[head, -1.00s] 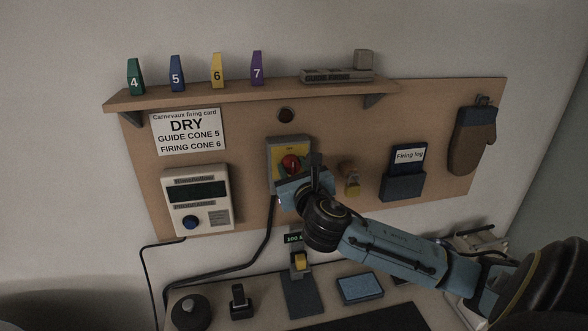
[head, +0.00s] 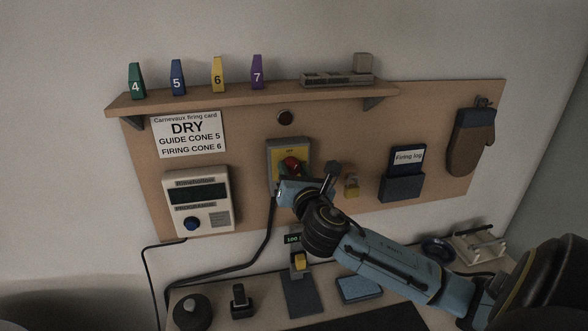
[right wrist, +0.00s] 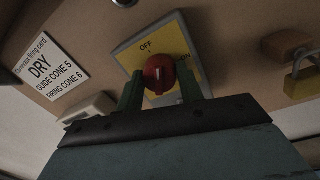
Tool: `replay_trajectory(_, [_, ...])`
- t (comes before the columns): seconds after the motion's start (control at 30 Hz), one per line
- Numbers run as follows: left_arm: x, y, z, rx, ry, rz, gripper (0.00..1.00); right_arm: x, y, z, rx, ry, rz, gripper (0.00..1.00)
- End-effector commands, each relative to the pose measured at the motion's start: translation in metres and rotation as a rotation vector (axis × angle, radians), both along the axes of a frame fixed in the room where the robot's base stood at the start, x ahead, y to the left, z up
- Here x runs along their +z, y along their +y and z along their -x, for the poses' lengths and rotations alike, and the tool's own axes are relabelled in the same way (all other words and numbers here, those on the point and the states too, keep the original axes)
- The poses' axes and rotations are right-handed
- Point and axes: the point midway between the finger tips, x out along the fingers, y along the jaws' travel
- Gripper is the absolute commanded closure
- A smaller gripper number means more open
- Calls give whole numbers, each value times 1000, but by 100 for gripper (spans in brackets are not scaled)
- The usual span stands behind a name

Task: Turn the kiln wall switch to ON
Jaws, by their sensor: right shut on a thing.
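The kiln wall switch is a grey box with a yellow plate (head: 278,152) and a red knob (head: 292,165), mounted on the board. My right gripper (head: 296,182) is shut on the red knob. In the right wrist view the two fingers stand on either side of the knob (right wrist: 159,70). The yellow plate (right wrist: 170,42) reads OFF at its top and ON at its right, and looks tilted there. The knob's pale line sits a little clockwise of the OFF mark, between OFF and ON. My left gripper is out of view.
A padlock (head: 351,187) hangs close right of the switch, near my wrist. A controller box (head: 199,202) is to the left, a firing log holder (head: 402,186) to the right. A shelf (head: 240,94) with numbered cones runs above. A dark round lamp (head: 285,117) sits above the switch.

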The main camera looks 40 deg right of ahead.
Motion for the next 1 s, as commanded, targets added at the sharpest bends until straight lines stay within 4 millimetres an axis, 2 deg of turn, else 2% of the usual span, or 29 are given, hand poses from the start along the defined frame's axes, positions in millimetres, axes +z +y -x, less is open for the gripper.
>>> replay_trajectory(1.0, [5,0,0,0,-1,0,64,-2,1,0,-1,-444,-808,86])
